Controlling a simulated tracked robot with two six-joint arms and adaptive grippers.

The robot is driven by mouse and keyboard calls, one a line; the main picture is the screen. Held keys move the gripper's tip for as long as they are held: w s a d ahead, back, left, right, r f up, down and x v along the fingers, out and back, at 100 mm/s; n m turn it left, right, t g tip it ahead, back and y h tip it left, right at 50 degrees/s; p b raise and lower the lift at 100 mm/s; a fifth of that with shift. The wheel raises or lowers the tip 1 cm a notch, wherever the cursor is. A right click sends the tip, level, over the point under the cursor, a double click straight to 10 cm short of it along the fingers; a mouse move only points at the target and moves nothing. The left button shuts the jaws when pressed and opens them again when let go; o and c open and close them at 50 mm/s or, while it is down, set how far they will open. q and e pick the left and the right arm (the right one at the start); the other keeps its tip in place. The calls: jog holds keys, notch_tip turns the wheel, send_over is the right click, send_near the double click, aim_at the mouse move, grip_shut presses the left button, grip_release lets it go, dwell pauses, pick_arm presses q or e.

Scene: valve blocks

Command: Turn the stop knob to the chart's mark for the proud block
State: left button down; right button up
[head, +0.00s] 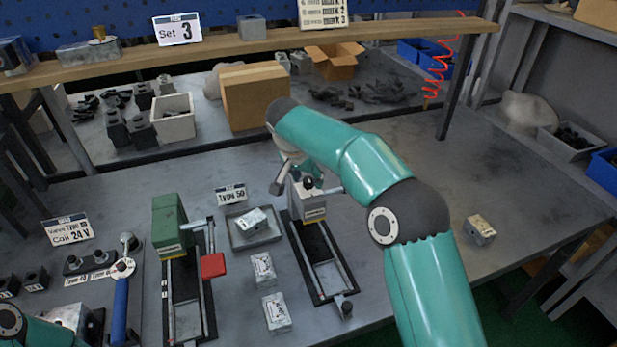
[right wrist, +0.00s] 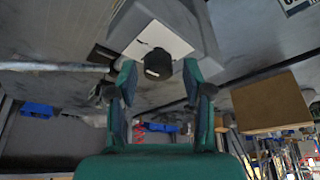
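The stop knob (head: 308,183) is a small black knob on top of the grey stand (head: 311,207) at the far end of a dark rail fixture. In the right wrist view the black knob (right wrist: 158,64) sits on a white plate, just beyond and between the fingertips. My right gripper (right wrist: 164,88) is open around that line, with no visible contact; in the head view my arm partly covers it. The chart (head: 323,12) is on the upper shelf, cut off by the top edge. I cannot tell which block is proud. My left gripper is out of view.
Blocks lie in a grey tray (head: 248,238), on the bench (head: 263,268) and at the right (head: 481,230). A green fixture (head: 169,225) with a red handle (head: 213,265) stands left. A "Set 3" sign (head: 177,30) is on the shelf. Bench right of my arm is mostly clear.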

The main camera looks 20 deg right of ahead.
dwell(0.3)
jog(key=v, duration=1.1)
jog(key=shift+r, duration=0.35)
jog(key=shift+s+a, duration=0.1)
